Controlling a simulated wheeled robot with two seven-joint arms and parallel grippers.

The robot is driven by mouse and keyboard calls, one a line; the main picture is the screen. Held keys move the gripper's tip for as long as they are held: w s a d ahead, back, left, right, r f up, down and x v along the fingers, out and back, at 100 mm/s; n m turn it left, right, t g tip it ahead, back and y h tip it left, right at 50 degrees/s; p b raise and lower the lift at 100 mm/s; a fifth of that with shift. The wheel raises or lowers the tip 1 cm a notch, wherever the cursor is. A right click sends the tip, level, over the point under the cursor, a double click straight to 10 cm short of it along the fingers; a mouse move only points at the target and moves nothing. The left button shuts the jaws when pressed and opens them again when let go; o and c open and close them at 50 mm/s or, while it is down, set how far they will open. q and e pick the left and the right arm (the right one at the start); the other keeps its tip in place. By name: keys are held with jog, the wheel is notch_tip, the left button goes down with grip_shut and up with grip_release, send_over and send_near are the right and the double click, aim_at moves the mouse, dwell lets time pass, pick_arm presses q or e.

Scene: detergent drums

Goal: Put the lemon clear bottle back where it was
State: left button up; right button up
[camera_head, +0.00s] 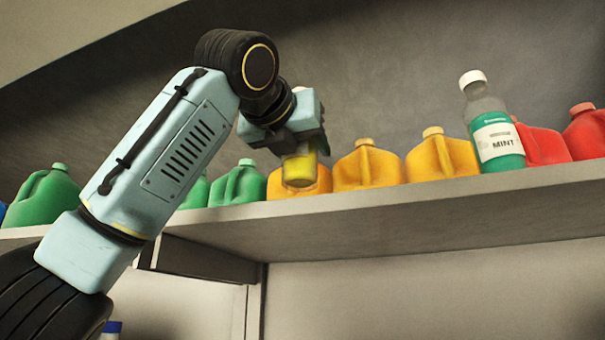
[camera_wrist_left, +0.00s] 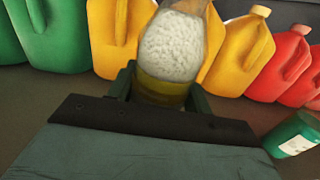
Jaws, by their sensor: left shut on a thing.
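My left gripper (camera_head: 300,143) is shut on a clear bottle with yellow contents, the lemon clear bottle (camera_head: 299,170). In the head view it is in front of a yellow jug at the shelf's front, and the gripper hides its upper part. I cannot tell whether its base touches the shelf. In the left wrist view the bottle's white cap (camera_wrist_left: 172,45) shows between the fingers of my left gripper (camera_wrist_left: 160,90). A clear bottle labelled MINT (camera_head: 495,130) with green contents stands on the shelf to the right. My right gripper is not in view.
The shelf (camera_head: 400,208) holds a row of green jugs (camera_head: 240,184), yellow jugs (camera_head: 367,168) and red jugs (camera_head: 542,146) behind the bottles. The front strip between the lemon bottle and the mint bottle is clear. The sloping grey wall rises behind.

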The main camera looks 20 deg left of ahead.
aim_at(302, 187)
pick_arm(q)
jog(key=shift+s+f, duration=0.2)
jog(key=shift+f, duration=0.1)
notch_tip(302, 187, down, 3)
jog(key=shift+w+f, duration=0.1)
jog(key=shift+f, duration=0.2)
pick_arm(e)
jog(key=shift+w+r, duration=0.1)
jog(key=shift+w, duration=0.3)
pick_arm(q)
jog(key=shift+f, duration=0.1)
jog(key=o, duration=1.2)
jog(key=shift+c, duration=0.2)
